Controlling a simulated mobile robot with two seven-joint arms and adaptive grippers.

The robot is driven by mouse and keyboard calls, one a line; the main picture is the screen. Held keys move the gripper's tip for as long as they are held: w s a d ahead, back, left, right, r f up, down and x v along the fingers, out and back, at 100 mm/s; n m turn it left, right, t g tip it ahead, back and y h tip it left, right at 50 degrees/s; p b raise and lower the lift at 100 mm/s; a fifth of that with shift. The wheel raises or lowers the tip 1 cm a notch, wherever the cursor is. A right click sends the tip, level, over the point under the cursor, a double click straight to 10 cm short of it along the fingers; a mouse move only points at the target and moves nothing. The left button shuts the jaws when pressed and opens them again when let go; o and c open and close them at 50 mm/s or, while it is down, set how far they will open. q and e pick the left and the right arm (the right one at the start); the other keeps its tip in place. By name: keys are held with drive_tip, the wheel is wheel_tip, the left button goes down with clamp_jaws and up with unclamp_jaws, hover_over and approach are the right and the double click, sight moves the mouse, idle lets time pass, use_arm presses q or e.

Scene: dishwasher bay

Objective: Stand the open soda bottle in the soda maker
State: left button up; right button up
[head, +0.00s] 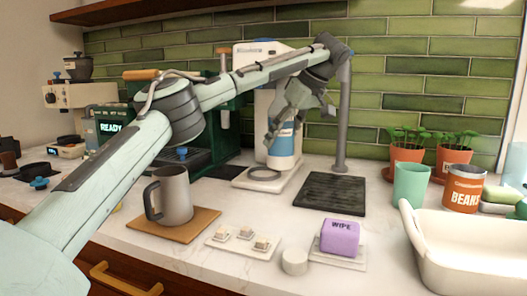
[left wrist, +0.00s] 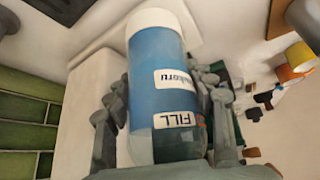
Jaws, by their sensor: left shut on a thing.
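The soda bottle (head: 284,147) has a blue label and a white bottom. My left gripper (head: 284,122) is shut around its upper part and holds it close to upright, bottom down. The left wrist view shows the bottle (left wrist: 165,85) between the fingers, with a "FILL" mark near them. Its mouth is hidden. The white soda maker (head: 263,50) stands behind my arm, partly hidden. Its base (head: 243,181) has a round ring, and the bottle's bottom appears just right of and above that ring. I cannot tell whether it touches the base.
A dark grooved mat (head: 331,194) and a grey post (head: 343,120) stand to the right. A green coffee machine (head: 190,155) is to the left. A grey mug (head: 174,194), a purple wipe pack (head: 340,237) and a white basin (head: 470,250) are nearer the front.

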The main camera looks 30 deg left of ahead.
use_arm(q)
drive_tip(key=a+f, duration=0.1)
drive_tip(key=a, duration=0.1)
drive_tip(key=a+f, duration=0.1)
drive_tip(key=a, duration=0.1)
drive_tip(key=a+f, duration=0.1)
drive_tip(key=a, duration=0.1)
drive_tip(key=shift+w+f+p, duration=0.3)
drive_tip(key=shift+w+p, duration=0.1)
drive_tip(key=shift+d, duration=0.15)
use_arm(e)
drive_tip(key=shift+g, duration=0.3)
drive_tip(key=s+f, duration=0.1)
drive_tip(key=f, duration=0.1)
drive_tip(key=s+d+f, duration=0.1)
drive_tip(key=f, duration=0.1)
drive_tip(key=shift+s, duration=0.35)
drive_tip(key=shift+r, duration=0.1)
use_arm(q)
drive_tip(key=o, duration=1.4)
drive_tip(key=shift+f, duration=0.1)
use_arm(e)
drive_tip(key=shift+w+a+r, duration=0.1)
drive_tip(key=shift+w+r, duration=0.05)
drive_tip(key=shift+w, duration=0.05)
